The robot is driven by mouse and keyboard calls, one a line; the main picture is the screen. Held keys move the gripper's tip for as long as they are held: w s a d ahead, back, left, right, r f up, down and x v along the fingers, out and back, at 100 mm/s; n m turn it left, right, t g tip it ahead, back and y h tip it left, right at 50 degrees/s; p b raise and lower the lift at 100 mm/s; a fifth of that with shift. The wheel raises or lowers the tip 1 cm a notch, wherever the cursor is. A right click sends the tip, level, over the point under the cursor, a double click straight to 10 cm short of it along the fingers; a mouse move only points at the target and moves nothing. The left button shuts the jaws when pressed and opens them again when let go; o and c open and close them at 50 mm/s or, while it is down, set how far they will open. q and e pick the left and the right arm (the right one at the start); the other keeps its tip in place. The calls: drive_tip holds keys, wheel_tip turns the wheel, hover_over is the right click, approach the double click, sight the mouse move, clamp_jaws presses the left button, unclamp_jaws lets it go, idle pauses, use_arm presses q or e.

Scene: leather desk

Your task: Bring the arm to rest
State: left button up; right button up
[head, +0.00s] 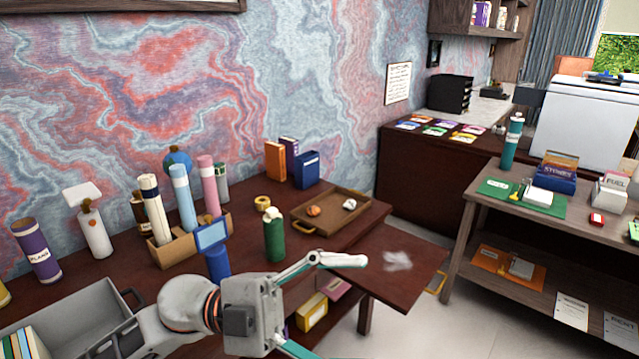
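My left arm comes in from the lower left, with its white wrist low over the front of the dark red-brown desk (110,262). My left gripper (328,306) points right. Its upper finger reaches over the desk's right part, and its lower finger runs off the bottom edge of the head view. The fingers are spread wide with nothing between them. The gripper appears in front of the green bottle (274,240) and the blue stand with a tilted panel (212,236), apart from the bottle. My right arm and gripper are not in view.
A grey bin (75,318) lies beside my forearm. A wooden box (160,254) of tall rolls stands behind. A wooden tray (352,205) holds two small lumps. A side table (600,227) stands at right. The desk's right end (400,285) is mostly clear, with a pale smudge.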

use_arm(q)
drive_tip(key=w+a+f+n+t, duration=0.3)
drive_tip(key=w+n+t, duration=0.2)
drive_tip(key=n+t, duration=0.3)
drive_tip(key=w+a+f+n+t, duration=0.3)
drive_tip(key=w+n+t, duration=0.3)
drive_tip(key=t, duration=0.3)
drive_tip(key=w+a+f+n+t+y, duration=0.1)
drive_tip(key=a+f+n+t+y, duration=0.3)
drive_tip(key=f, duration=0.3)
drive_tip(key=w+a+f+n+t+y, duration=0.1)
drive_tip(key=a+f+n+y, duration=0.2)
drive_tip(key=f+n+y, duration=0.3)
drive_tip(key=s+a+f+n+g+y, duration=0.1)
drive_tip(key=s+a+f+g+y, duration=0.1)
drive_tip(key=s+f, duration=0.3)
drive_tip(key=s+a+f+n+g+y, duration=0.1)
drive_tip(key=s+a+f+g+y, duration=0.1)
drive_tip(key=f, duration=1.1)
drive_tip(key=s+a+f+n+g+y, duration=0.1)
drive_tip(key=s+a+f+g+y, duration=0.1)
drive_tip(key=s+a+f, duration=0.5)
wheel_tip(320, 180, down, 2)
drive_tip(key=shift+s+f+n+y, duration=0.3)
drive_tip(key=shift+n+y, duration=0.1)
drive_tip(key=shift+y, duration=0.3)
drive_tip(key=shift+a, duration=0.1)
